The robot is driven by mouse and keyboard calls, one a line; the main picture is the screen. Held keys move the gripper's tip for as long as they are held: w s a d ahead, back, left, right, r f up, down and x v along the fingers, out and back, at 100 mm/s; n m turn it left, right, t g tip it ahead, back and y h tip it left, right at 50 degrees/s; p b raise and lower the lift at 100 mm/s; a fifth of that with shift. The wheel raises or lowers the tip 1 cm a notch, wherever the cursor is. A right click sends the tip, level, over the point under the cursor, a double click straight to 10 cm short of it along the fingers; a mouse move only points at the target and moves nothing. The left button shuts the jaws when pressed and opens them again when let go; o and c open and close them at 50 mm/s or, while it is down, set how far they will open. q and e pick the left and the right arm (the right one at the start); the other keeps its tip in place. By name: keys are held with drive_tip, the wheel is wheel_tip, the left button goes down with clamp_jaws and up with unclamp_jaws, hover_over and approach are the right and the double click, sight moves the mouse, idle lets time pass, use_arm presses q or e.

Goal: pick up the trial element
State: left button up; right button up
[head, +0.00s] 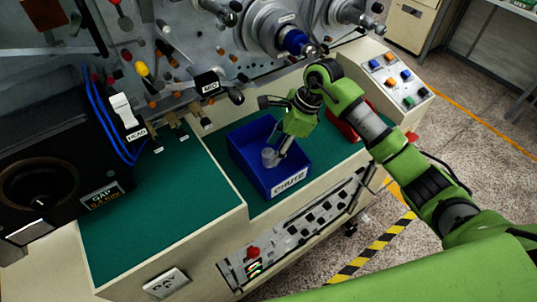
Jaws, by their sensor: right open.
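A small pale, clear-looking cup-shaped piece (269,157), which I take to be the trial element, is inside the blue bin (250,170) labelled CHUTE. My right gripper (279,149) reaches down into the bin from above and is open. Its grey lower end is right beside the small piece; I cannot tell whether they touch. The wrist and the grey finger parts hide some of the bin's far right side. My left gripper is not in view.
The bin stands on a green-topped bench (160,220). A red tray (342,128) is to its right, partly behind my arm. A button panel (393,80) is further right. Levers and a spindle (296,41) overhang the back. A dark gauge box (60,165) is at left.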

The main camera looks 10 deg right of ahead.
sight(271, 153)
drive_tip(key=p+x, duration=0.1)
drive_tip(key=x, duration=0.2)
drive_tip(key=shift+a+f+p, duration=0.1)
drive_tip(key=shift+a+p, duration=0.1)
drive_tip(key=shift+p, duration=0.2)
drive_tip(key=shift+w+f, duration=0.1)
drive_tip(key=shift+f, duration=0.3)
drive_tip(key=c, duration=1.2)
